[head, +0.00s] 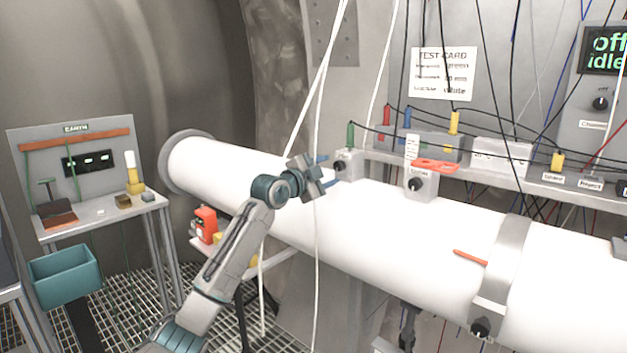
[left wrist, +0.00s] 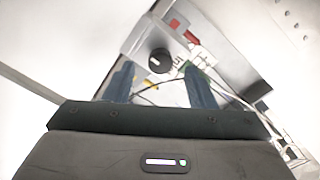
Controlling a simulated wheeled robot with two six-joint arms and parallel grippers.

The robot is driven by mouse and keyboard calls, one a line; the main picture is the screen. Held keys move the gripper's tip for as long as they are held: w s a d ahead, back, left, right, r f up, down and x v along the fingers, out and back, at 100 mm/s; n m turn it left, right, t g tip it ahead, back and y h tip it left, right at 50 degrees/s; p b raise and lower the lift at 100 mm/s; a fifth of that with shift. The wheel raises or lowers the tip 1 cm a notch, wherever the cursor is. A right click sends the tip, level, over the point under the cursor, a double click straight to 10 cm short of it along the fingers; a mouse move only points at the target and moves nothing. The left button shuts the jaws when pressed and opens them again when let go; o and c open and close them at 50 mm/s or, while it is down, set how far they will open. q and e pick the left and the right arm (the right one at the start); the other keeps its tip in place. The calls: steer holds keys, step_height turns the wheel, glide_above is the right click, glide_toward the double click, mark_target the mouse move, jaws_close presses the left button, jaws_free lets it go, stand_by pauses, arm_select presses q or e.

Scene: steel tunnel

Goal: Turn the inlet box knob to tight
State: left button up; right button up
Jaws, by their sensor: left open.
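A small grey box with a black knob (head: 340,165) stands on the ledge behind the white pipe; its label is too small to read, so I cannot confirm it is the inlet box. A second grey box with a black knob (head: 415,184) stands to its right. My left gripper (head: 328,172) is open, its fingers pointing at the first box's knob from the left. In the left wrist view, a round black knob with a white mark (left wrist: 159,60) shows between and beyond the blue fingertips (left wrist: 160,82), apparently apart from them. My right gripper is not in view.
The large white pipe (head: 270,190) runs below the ledge. White cables hang near my left arm. Red, blue, green and yellow plugs with black wires crowd the ledge. An orange-red object (head: 435,166) lies by the second box. A workbench (head: 100,217) stands at the left.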

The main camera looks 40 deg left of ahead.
arm_select(q)
steer(key=s+b, duration=0.1)
steer(key=s, duration=0.6)
steer(key=shift+a, duration=0.25)
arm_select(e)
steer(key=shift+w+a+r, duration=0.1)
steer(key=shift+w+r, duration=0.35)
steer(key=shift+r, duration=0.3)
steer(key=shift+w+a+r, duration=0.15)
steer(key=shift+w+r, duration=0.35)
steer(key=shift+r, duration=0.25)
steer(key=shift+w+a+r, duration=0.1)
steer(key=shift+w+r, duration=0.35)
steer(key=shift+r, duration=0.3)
arm_select(q)
steer(key=shift+w, duration=0.1)
